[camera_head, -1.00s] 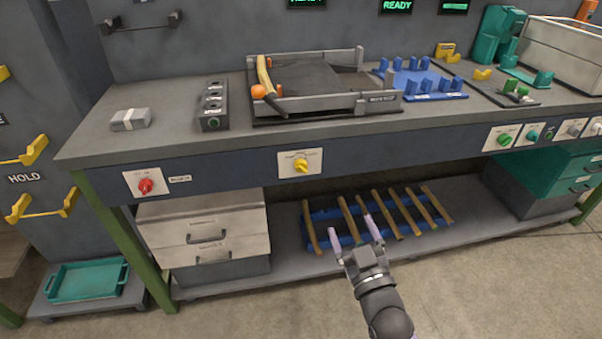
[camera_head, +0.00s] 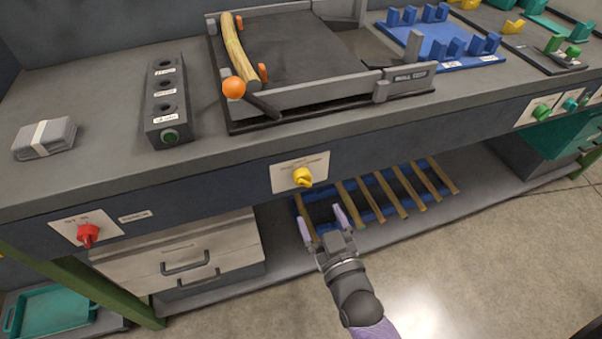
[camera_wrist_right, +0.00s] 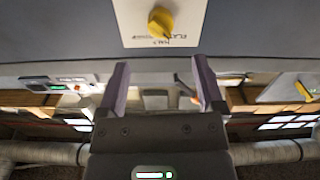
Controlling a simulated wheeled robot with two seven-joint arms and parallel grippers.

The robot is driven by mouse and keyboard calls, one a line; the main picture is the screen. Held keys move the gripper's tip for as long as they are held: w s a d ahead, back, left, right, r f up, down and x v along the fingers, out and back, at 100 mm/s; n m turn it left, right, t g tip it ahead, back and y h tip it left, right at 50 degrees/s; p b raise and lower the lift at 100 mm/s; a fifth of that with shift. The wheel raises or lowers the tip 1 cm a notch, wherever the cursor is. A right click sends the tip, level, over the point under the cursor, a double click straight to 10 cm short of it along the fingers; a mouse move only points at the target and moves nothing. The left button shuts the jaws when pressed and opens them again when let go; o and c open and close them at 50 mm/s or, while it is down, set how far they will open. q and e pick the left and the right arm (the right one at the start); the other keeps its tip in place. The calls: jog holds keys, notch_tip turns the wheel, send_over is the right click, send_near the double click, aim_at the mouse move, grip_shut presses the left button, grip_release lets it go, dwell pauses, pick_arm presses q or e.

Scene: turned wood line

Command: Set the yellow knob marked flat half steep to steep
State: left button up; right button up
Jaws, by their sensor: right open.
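The yellow knob (camera_head: 303,177) sits on a white label plate (camera_head: 284,178) on the dark front panel of the bench. In the right wrist view the yellow knob (camera_wrist_right: 160,21) is at the top, above and beyond the fingertips, its plate marked with FLAT and HALF; the rest of the lettering is unclear. My right gripper (camera_head: 320,221) is open and empty, below and apart from the knob in the head view. Its two lilac fingers also show in the right wrist view (camera_wrist_right: 160,78). My left gripper is not in view.
A red knob (camera_head: 88,235) is on the same panel at left, green knobs (camera_head: 541,112) at right. Above stands a grey fixture (camera_head: 345,95) with an orange-ended lever (camera_head: 234,88). Below are drawers (camera_head: 180,255) and a blue rack (camera_head: 345,207) of wooden sticks.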

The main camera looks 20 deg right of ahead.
aim_at(306, 186)
jog(key=w+b, duration=0.2)
jog(key=w, duration=0.6)
jog(key=shift+a+f+b, duration=0.1)
jog(key=shift+a+b, duration=0.05)
jog(key=shift+b, duration=0.2)
jog(key=shift+c, duration=0.9)
grip_shut()
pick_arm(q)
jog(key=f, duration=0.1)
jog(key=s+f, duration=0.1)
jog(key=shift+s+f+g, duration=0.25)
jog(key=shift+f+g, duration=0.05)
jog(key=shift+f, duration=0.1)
